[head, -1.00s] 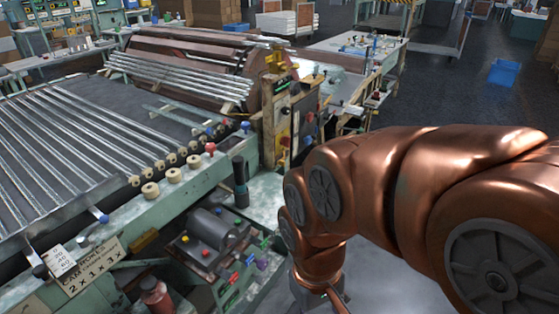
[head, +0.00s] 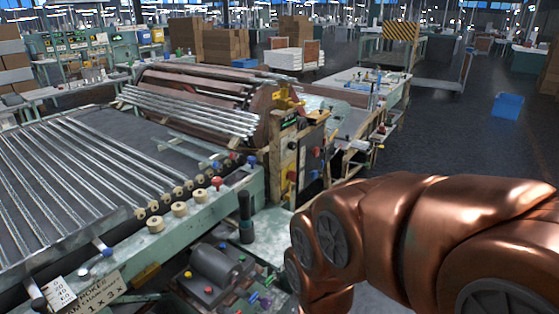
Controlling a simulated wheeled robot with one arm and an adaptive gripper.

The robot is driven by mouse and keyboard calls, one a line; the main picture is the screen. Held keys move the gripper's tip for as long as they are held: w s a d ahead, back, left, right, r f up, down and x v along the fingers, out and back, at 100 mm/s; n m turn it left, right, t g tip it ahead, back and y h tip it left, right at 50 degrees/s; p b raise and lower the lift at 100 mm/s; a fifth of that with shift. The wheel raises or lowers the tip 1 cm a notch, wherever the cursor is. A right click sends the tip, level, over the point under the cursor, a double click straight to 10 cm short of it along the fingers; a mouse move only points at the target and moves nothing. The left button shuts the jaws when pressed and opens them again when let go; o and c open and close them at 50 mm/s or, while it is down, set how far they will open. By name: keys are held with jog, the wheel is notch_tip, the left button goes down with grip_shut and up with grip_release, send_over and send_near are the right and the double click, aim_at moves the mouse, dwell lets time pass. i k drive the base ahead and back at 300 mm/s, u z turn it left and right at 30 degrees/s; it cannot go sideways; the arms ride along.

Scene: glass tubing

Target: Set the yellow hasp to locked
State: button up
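A yellow metal part (head: 286,98) sits on top of the upright end post of the machine, near the middle of the head view. It may be the yellow hasp, but it is too small to tell its shape or whether it is locked. My copper-coloured arm fills the lower right and bends down out of the picture. My gripper is not in view, so I cannot see whether it is open or shut.
A roller bed (head: 75,175) lies at left, with a large drum (head: 200,90) behind it. A control panel (head: 311,155) faces right on the end post. A workbench (head: 365,85) stands behind. A blue bin (head: 507,106) is on open dark floor at right.

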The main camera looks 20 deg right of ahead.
aim_at(288, 198)
jog(key=z, duration=0.35)
jog(key=k, duration=0.9)
jog(key=z, duration=1.25)
jog(key=i, duration=1.2)
jog(key=u, duration=1.4)
jog(key=i, duration=0.75)
jog(key=u, duration=0.8)
